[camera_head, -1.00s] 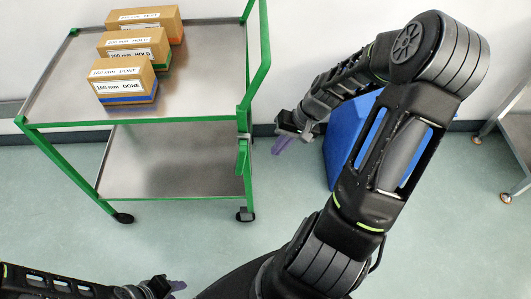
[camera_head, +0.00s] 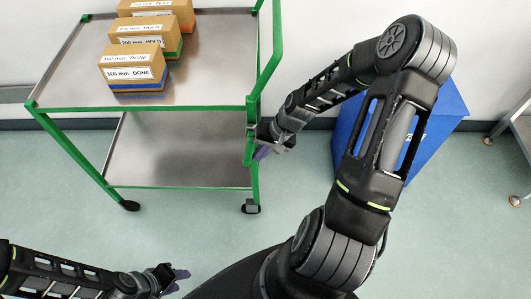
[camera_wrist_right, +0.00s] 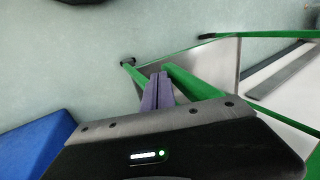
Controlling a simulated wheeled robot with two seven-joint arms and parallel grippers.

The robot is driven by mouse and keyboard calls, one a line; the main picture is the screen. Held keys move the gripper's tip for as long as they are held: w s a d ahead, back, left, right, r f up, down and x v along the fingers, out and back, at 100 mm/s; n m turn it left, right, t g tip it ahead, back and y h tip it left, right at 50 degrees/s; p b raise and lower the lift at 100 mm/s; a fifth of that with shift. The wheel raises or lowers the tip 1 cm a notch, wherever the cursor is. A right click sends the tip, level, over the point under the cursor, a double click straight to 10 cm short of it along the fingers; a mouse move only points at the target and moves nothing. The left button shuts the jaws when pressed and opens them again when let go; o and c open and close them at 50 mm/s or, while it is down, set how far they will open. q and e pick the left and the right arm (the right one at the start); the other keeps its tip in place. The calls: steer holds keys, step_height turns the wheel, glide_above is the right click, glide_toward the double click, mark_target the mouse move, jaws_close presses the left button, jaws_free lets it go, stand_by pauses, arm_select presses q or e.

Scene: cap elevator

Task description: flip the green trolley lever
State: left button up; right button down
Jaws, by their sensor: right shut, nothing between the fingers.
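The green trolley (camera_head: 140,107) stands at left in the head view. Its green lever (camera_head: 248,151) hangs at the right front corner post, just under the top shelf. My right gripper (camera_head: 262,153) is shut and empty, its purple fingertips right beside the lever. In the right wrist view the shut fingers (camera_wrist_right: 157,90) lie between a short green bar, likely the lever (camera_wrist_right: 135,76), and a longer green bar (camera_wrist_right: 193,84). I cannot tell whether they touch either one. My left gripper (camera_head: 181,278) is low at the bottom of the head view, away from the trolley; its opening is unclear.
Several labelled cardboard boxes (camera_head: 133,72) stand on the trolley's top shelf. The lower shelf (camera_head: 160,165) looks empty. A blue bin (camera_head: 437,115) stands behind my right arm. A metal frame (camera_head: 520,130) is at the far right. The floor in front of the trolley is clear.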

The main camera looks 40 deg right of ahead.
mark_target(246, 155)
steer(key=shift+w+a+f+t+y, duration=0.1)
steer(key=shift+w+a+t+y, duration=0.15)
steer(key=shift+y, duration=0.25)
stand_by(0.5)
steer(key=w+a+t+y, duration=0.1)
steer(key=t+y, duration=0.1)
steer(key=w+a+t+y+b, duration=0.1)
steer(key=t+y, duration=0.1)
steer(key=shift+a+f+y+b, duration=0.1)
steer(key=shift+a+y+b, duration=0.2)
steer(key=shift+a, duration=0.1)
steer(key=w+a+r+t+y+b, duration=0.1)
steer(key=y, duration=0.1)
steer(key=a+r+t+y+b, duration=0.1)
steer(key=t+y+b, duration=0.1)
steer(key=w+a+r+t+y+b, duration=0.1)
steer(key=r+y, duration=0.1)
steer(key=shift+w+a+t, duration=0.2)
steer(key=shift+w+t, duration=0.05)
steer(key=shift+w, duration=0.05)
steer(key=shift+f, duration=0.1)
stand_by(0.5)
